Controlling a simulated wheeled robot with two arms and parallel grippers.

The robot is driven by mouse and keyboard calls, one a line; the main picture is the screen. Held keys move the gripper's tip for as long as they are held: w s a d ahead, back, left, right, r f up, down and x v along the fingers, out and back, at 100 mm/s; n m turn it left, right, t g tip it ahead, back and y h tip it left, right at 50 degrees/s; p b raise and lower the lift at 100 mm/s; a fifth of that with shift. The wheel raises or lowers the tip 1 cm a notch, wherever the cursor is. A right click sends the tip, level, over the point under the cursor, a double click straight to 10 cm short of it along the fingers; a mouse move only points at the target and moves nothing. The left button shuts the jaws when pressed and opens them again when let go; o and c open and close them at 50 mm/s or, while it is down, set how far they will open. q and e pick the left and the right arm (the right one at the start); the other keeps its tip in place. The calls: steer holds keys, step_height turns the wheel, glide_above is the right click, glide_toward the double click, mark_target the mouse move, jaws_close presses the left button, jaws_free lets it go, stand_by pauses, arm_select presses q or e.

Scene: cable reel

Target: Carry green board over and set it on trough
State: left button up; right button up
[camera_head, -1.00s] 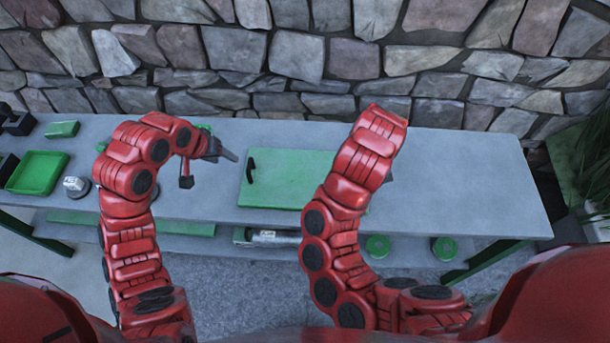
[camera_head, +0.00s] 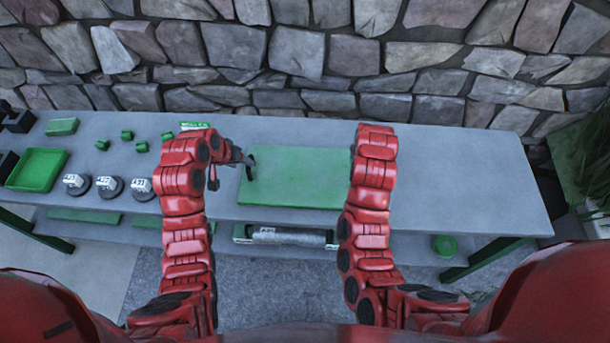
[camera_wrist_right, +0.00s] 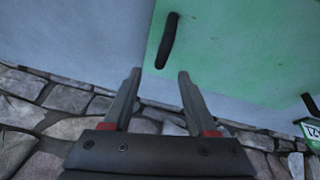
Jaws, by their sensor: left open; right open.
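The green board (camera_head: 300,178) lies flat on the grey table, with a black handle (camera_head: 251,165) at its left end. My left gripper (camera_head: 246,159) is open at this handle; I cannot tell whether it touches. My right arm covers the board's right end in the head view and hides its own gripper there. In the right wrist view my right gripper (camera_wrist_right: 157,75) is open and empty, its fingertips just short of a black handle (camera_wrist_right: 167,40) on the board (camera_wrist_right: 230,50). I cannot surely identify the trough; a green tray (camera_head: 60,172) stands at the far left.
White-labelled round dark pieces (camera_head: 108,187) and small green blocks (camera_head: 127,135) stand on the table's left. A grey roller (camera_head: 285,236) lies on the lower shelf. The table's right end (camera_head: 470,190) is clear. A stone wall (camera_head: 300,60) stands behind.

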mark_target(248, 167)
arm_select(q)
steer(key=x, duration=0.6)
steer(key=shift+w+f, duration=0.15)
arm_select(e)
steer(key=x, duration=0.6)
steer(key=shift+w+f, duration=0.15)
steer(key=shift+f, duration=0.05)
arm_select(q)
steer(key=shift+c, duration=0.2)
jaws_close()
arm_select(e)
jaws_close()
arm_select(q)
steer(key=shift+d, duration=0.1)
